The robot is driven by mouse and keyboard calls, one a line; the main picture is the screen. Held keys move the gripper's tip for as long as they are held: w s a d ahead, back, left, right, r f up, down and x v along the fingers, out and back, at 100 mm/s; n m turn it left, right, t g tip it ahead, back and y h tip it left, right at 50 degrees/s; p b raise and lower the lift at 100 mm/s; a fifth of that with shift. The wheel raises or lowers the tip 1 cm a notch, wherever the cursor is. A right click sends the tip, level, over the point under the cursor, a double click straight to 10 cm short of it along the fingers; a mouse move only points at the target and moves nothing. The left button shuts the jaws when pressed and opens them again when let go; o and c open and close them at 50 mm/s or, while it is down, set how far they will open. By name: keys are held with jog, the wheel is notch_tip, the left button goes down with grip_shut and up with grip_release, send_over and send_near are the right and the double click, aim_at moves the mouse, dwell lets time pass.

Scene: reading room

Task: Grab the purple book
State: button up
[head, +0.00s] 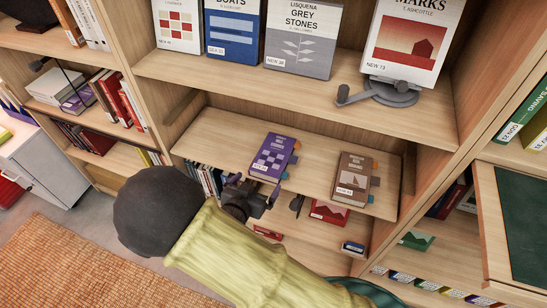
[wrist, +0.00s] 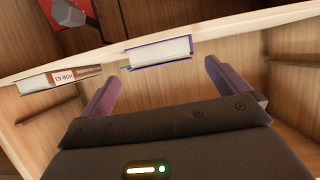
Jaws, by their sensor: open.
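The purple book (head: 272,157) lies flat on a tilted middle shelf board, its lower edge near the board's front. In the wrist view the purple book (wrist: 160,52) shows edge-on, with pale pages and a purple cover, ahead of the space between my fingers. My gripper (head: 262,192) is just below and in front of the book at the shelf edge. In the wrist view my gripper (wrist: 160,84) is open, with a finger on each side and nothing between them. The book appears apart from the fingers.
A brown book (head: 352,178) lies to the right on the same board (head: 222,133). Upright display books, including a grey one (head: 300,38), stand on the shelf above, beside a grey metal stand (head: 385,92). More books sit below. Bare board separates the purple and brown books.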

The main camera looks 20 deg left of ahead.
aim_at(263, 177)
jog(key=shift+f, duration=0.1)
jog(key=x, duration=0.5)
jog(key=shift+s+f, duration=0.1)
jog(key=shift+f, duration=0.25)
jog(key=c, duration=1)
jog(key=shift+s+a+r, duration=0.1)
jog(key=shift+s, duration=0.05)
notch_tip(263, 177, up, 10)
jog(key=p, duration=0.1)
